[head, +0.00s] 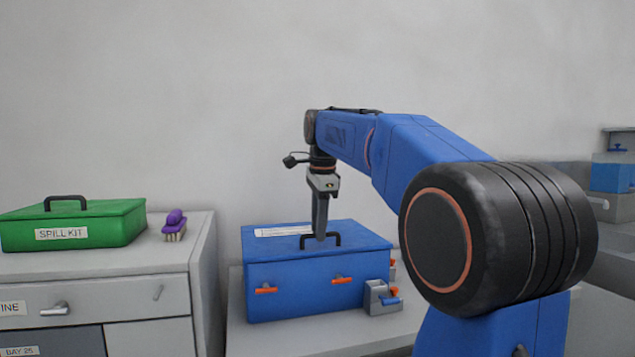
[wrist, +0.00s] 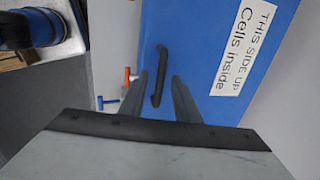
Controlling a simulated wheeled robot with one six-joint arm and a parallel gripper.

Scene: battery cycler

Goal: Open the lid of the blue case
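The blue case (head: 290,292) stands on a grey counter with its lid (head: 275,245) down. A black handle (head: 337,239) arches from the lid's top; it also shows in the wrist view (wrist: 163,62). Two orange latches are on the case front, left (head: 266,290) and right (head: 341,280). My gripper (head: 321,238) points straight down over the lid at the handle. In the wrist view my gripper (wrist: 159,78) has its fingers apart, one on each side of the handle, with visible gaps. Whether the fingertips reach handle depth is hard to tell.
A grey block (head: 375,298) with orange and blue levers sits at the case's front right. On the left, a green spill kit (head: 110,230) and a purple brush (head: 175,224) lie on a drawer cabinet (head: 190,258). The wall (head: 230,80) rises behind the case.

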